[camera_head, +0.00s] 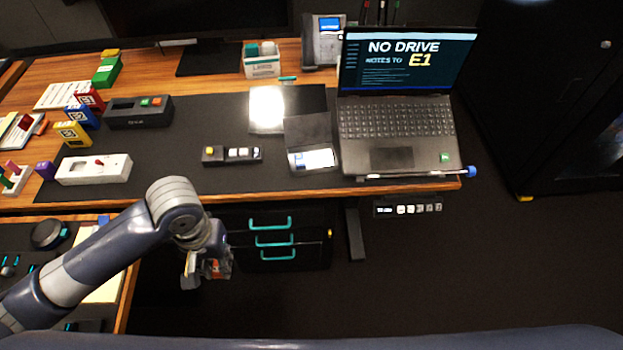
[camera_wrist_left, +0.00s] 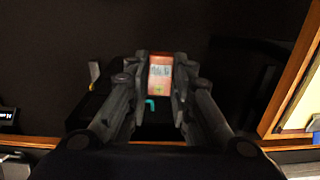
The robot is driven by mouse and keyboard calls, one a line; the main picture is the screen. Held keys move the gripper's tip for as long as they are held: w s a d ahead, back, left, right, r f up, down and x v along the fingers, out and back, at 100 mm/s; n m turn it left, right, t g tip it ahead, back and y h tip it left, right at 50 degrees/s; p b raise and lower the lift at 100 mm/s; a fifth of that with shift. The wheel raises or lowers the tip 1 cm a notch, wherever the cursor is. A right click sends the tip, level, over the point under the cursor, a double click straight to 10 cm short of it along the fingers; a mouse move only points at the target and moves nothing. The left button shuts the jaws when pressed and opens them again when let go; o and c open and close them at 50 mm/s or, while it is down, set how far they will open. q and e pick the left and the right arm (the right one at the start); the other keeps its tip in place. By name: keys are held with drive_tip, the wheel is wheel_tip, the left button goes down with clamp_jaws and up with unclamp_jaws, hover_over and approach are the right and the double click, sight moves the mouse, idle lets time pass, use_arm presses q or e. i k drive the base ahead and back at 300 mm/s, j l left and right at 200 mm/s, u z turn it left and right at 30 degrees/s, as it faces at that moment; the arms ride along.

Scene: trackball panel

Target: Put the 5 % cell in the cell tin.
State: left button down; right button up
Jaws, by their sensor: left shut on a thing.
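My left gripper (camera_head: 207,272) is shut on a small orange-red cell (camera_wrist_left: 160,74), low in front of the desk and beside the drawer unit. In the left wrist view the gripper (camera_wrist_left: 160,85) has the cell between its two fingers, with a pale printed label facing the camera. The print is too small to read, so I cannot tell its percentage. An open dark case with a raised lid (camera_head: 308,131) lies on the desk mat left of the laptop; it may be the cell tin, but I cannot tell. My right gripper is not in view.
A drawer unit (camera_head: 283,241) with teal handles stands under the desk. The laptop (camera_head: 400,120) is at the desk's right. A black remote-like device (camera_head: 232,155) lies on the mat (camera_head: 210,180). Several coloured blocks and a white box (camera_head: 95,169) are at the left.

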sight(321, 161)
drive_tip(key=k+u, duration=0.15)
drive_tip(key=u, duration=1.15)
drive_tip(key=l+u, duration=0.1)
drive_tip(key=l, duration=0.35)
drive_tip(key=k+l+u, duration=0.15)
drive_tip(key=l, duration=0.3)
drive_tip(key=l+u, duration=0.1)
drive_tip(key=l, duration=0.35)
drive_tip(key=k+l+u, duration=0.1)
drive_tip(key=l, duration=0.3)
drive_tip(key=k+l+u, duration=0.1)
drive_tip(key=l, duration=1.1)
drive_tip(key=k+l, duration=0.15)
drive_tip(key=l, duration=1.3)
drive_tip(key=i, duration=0.15)
